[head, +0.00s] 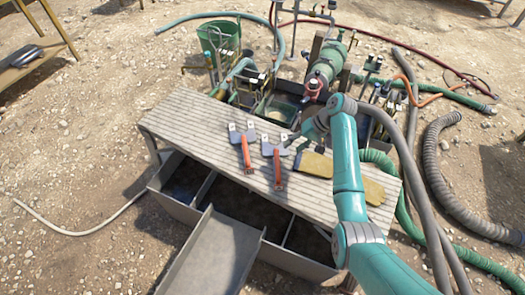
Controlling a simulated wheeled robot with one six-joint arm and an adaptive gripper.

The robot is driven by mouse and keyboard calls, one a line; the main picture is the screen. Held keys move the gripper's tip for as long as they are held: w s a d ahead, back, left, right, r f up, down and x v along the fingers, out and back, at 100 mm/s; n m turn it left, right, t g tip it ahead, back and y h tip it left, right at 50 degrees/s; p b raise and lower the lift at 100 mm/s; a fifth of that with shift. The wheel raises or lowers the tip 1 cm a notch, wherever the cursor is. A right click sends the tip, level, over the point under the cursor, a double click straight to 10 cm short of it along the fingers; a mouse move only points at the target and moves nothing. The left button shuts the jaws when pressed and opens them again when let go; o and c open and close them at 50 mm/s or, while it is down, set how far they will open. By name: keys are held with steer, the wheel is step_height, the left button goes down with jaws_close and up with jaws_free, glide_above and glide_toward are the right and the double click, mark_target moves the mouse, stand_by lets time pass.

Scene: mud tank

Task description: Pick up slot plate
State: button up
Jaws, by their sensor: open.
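Two flat grey plates with red handles lie on the slatted bench top (185,117): a left plate (242,133) and a right plate (272,150). They look alike, and I cannot tell which one is the slot plate. My gripper (291,144) is open and empty, just above and right of the right plate. It appears apart from the plate, but the small picture leaves the gap unclear. My teal arm comes in from the lower right and covers part of the bench.
A yellowish block (314,164) lies right of the plates, partly behind my arm. Behind the bench are tanks, a green pump (330,60), hoses and a green bucket (218,38). A grey chute (212,255) slopes down in front. The bench's left end is clear.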

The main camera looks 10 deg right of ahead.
mark_target(278, 157)
steer(key=x, duration=0.5)
steer(key=shift+a+r, duration=0.1)
steer(key=shift+r, duration=0.05)
steer(key=shift+x, duration=2.9)
jaws_close()
steer(key=shift+w+r, duration=0.1)
steer(key=shift+w, duration=0.05)
